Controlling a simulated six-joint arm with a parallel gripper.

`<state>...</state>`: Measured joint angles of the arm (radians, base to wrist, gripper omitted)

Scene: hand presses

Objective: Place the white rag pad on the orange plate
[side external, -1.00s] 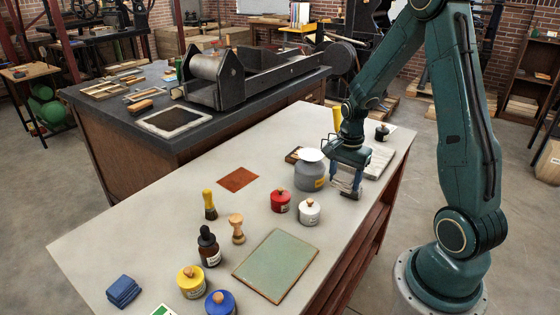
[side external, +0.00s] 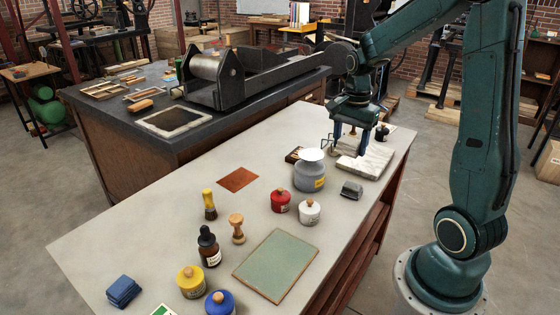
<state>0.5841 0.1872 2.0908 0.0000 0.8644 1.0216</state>
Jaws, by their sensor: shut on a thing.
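The orange plate (side external: 238,179) is a flat, rust-orange square, lying bare on the pale bench left of the grey can. The white rag pad (side external: 349,146) is a small pale folded block at the bench's far right end, by the marble slab. My gripper (side external: 351,145) points down there, its fingers on either side of the pad and shut on it. The fingers partly hide the pad. I cannot tell whether it still touches what is beneath it.
A grey can with a white lid (side external: 310,172), red jar (side external: 281,200) and white jar (side external: 309,211) stand between my gripper and the bench's front. A dark grey pad (side external: 351,190) lies near the right edge. The marble slab (side external: 375,163) is beside my gripper. Bench around the plate is clear.

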